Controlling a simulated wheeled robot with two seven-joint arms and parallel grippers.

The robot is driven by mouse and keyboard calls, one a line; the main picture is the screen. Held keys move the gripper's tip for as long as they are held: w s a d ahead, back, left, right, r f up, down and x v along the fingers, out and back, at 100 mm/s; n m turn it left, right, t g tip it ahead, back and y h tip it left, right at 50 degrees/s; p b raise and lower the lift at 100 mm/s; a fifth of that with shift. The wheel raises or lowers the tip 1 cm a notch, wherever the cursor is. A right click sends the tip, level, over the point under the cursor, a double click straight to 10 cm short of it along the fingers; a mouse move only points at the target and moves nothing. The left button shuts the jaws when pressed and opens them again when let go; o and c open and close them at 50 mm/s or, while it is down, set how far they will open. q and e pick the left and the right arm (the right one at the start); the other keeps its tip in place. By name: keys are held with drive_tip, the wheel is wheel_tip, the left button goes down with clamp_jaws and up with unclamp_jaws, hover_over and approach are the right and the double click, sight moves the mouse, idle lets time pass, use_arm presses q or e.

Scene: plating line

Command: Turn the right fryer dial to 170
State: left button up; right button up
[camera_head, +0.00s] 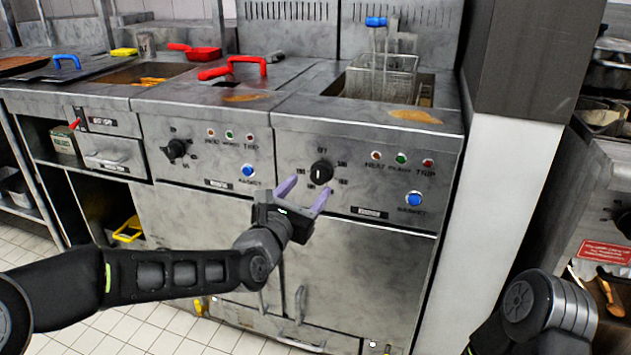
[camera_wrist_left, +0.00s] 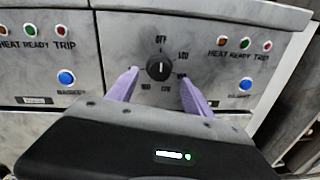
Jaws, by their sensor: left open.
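The right fryer dial (camera_head: 321,172) is a round black knob on the right fryer's front panel, with markings around it. In the left wrist view the dial (camera_wrist_left: 158,68) shows a light pointer line, roughly upright toward the OFF mark. My left gripper (camera_head: 305,194) is open, its purple fingers pointing at the panel just below and left of the dial in the head view. In the left wrist view the fingers (camera_wrist_left: 157,84) stand on either side of the dial, apart from it. My right arm shows at lower right; its gripper is out of frame.
A blue basket button (camera_head: 413,199) and indicator lights (camera_head: 401,158) lie right of the dial. The left fryer's dial (camera_head: 175,149) is on the panel to the left. A wire fry basket (camera_head: 382,76) with a blue handle sits above. A pale wall end (camera_head: 490,200) stands right.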

sight(318, 177)
use_arm(q)
drive_tip(key=x, duration=0.5)
clamp_jaws()
idle(0.6)
